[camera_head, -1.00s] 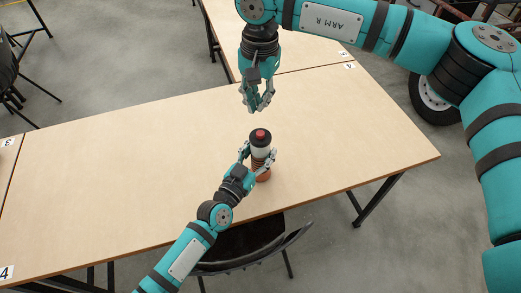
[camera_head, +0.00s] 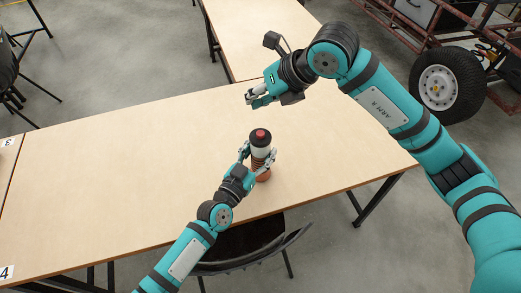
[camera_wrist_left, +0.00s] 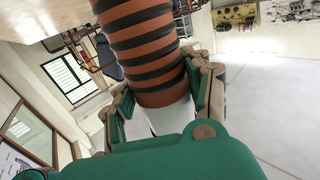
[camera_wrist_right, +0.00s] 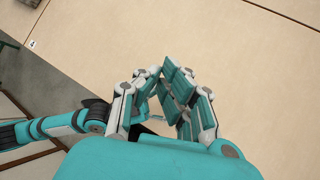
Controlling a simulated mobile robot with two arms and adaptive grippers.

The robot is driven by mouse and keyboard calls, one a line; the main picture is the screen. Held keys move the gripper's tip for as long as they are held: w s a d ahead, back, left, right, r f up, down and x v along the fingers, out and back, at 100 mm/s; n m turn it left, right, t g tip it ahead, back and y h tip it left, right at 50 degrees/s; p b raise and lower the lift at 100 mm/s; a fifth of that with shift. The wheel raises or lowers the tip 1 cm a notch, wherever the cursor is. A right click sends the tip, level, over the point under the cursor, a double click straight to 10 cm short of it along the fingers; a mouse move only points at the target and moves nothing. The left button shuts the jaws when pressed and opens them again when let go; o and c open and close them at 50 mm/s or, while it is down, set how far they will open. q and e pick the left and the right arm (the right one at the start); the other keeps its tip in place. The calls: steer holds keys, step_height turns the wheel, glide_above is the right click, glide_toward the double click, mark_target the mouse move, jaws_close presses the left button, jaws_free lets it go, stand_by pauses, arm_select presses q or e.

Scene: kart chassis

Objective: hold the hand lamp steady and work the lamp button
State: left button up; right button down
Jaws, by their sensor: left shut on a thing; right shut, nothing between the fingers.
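The hand lamp (camera_head: 261,141) stands upright over the table near its front edge, with a black head, a pale band and an orange-and-black ribbed handle. The red lamp button (camera_head: 260,133) is on top and uncovered. My left gripper (camera_head: 259,156) is shut around the lamp's body; the left wrist view shows the ribbed handle (camera_wrist_left: 146,50) between its fingers. My right gripper (camera_head: 249,97) is shut and empty, behind and above the lamp, apart from it, lying sideways and pointing left. In the right wrist view its fingers (camera_wrist_right: 168,80) are together; the lamp cannot be made out there.
The wooden table (camera_head: 120,170) is otherwise bare around the lamp. A chair (camera_head: 250,248) stands at the front edge, below the lamp in the picture. A second table (camera_head: 245,30) adjoins at the back. A wheeled kart chassis (camera_head: 450,85) stands at the back right.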

mark_target(263, 131)
steer(key=shift+w+d+f+m+t, duration=0.2)
steer(key=shift+f+m, duration=0.4)
steer(key=shift+f, duration=0.75)
steer(key=shift+d+f+m+t, duration=0.15)
steer(key=shift+d+f+m, duration=0.35)
steer(key=shift+f, duration=0.9)
steer(key=shift+w+d+f+m+t, duration=0.15)
steer(key=shift+f+m, duration=0.55)
steer(key=shift+f, duration=0.65)
steer(key=shift+f, duration=0.4)
steer(key=shift+s, duration=0.1)
steer(key=shift+r, duration=0.4)
